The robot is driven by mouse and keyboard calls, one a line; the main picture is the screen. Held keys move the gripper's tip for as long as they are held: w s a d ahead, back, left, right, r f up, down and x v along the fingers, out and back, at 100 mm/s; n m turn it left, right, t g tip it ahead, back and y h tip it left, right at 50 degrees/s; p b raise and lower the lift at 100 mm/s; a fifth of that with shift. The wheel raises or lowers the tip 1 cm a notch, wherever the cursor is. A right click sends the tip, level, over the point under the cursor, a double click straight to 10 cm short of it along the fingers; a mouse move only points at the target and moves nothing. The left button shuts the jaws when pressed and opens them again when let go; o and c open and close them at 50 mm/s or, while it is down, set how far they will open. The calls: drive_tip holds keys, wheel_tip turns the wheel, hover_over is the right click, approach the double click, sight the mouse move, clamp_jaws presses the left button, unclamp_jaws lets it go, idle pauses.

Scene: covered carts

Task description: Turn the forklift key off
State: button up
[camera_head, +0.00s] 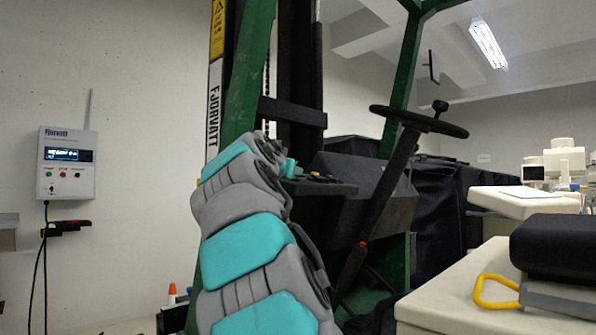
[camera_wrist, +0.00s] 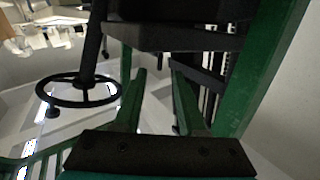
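The green forklift's dark dashboard (camera_head: 318,188) stands behind my arm in the head view, with small controls on top, one with a yellowish spot. I cannot pick out the key in either view. My gripper (camera_wrist: 157,72) shows in the wrist view as two green fingers set apart, with nothing between them. In the head view my gripper is mostly hidden behind my arm, close to the left end of the dashboard. A dark forklift panel (camera_wrist: 175,38) lies beyond the fingertips in the wrist view. Whether they touch anything is unclear.
The steering wheel (camera_head: 418,121) and its column stand right of the dashboard. The green mast frame (camera_head: 247,75) rises behind my arm. A light cart (camera_head: 470,285) with a black cushion stands at the right front. A wall box (camera_head: 67,164) hangs at left.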

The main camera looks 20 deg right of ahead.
drive_tip(key=p+x, duration=0.1)
drive_tip(key=x, duration=0.5)
drive_tip(key=shift+p, duration=0.4)
drive_tip(key=shift+w+d, duration=0.35)
drive_tip(key=shift+w, duration=0.05)
drive_tip(key=shift+c, duration=0.3)
clamp_jaws()
